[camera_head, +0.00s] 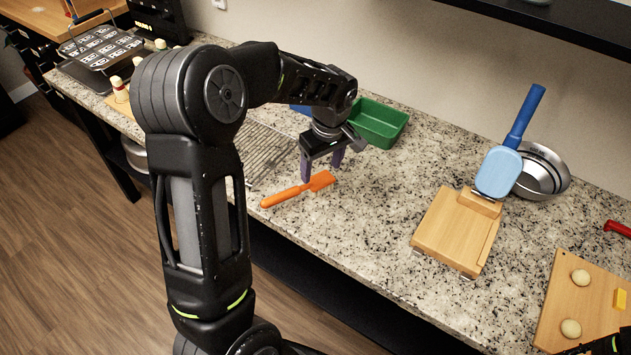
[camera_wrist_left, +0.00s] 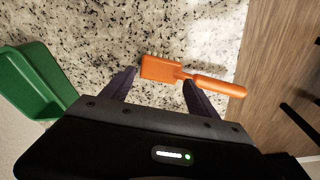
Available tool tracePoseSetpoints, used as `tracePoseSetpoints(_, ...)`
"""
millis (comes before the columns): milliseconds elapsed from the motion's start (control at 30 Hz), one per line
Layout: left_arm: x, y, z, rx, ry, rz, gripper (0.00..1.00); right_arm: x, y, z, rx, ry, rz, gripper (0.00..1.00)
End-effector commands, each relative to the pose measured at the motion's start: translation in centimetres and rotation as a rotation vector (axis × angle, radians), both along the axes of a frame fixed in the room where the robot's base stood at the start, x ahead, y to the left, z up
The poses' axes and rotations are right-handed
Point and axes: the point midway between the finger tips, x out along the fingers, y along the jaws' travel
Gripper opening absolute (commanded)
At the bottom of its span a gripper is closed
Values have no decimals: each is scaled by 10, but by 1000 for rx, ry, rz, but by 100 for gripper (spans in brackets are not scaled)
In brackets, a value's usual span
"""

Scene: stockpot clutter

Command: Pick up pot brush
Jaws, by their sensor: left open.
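The pot brush is orange, with a flat head and a long handle (camera_head: 298,190). It lies on the granite counter near the front edge. In the left wrist view the pot brush (camera_wrist_left: 188,77) lies across the space just beyond my fingertips, bristles along one side of its head. My left gripper (camera_head: 322,172) points down, open and empty, above and behind the brush head. Its two purple fingers also show in the left wrist view (camera_wrist_left: 160,82), one at each side of the brush's middle. At the lower right corner a dark piece of arm shows, but no right gripper fingers.
A green bin (camera_head: 380,122) stands behind my left gripper. A wire rack (camera_head: 262,150) lies left of it. The middle counter is clear.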

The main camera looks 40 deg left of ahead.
Motion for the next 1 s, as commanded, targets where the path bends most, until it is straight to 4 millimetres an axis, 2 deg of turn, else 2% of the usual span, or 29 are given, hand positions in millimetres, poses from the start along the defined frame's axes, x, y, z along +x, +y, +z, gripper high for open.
tracePoseSetpoints(100, -2, 0, -16, -2, 6, 1, 69, -1, 0, 10, -3, 3, -1, 36)
tracePoseSetpoints(300, 0, 3, -37, -1, 1, 0, 69, -2, -1, 12, -3, 4, -2, 36)
tracePoseSetpoints(867, 1, 3, -38, 0, 0, 0, 69, -2, -1, 11, -3, 4, -2, 36)
tracePoseSetpoints(1000, 1, 3, -38, 0, 0, 0, 60, -2, -1, 11, -3, 4, -2, 36)
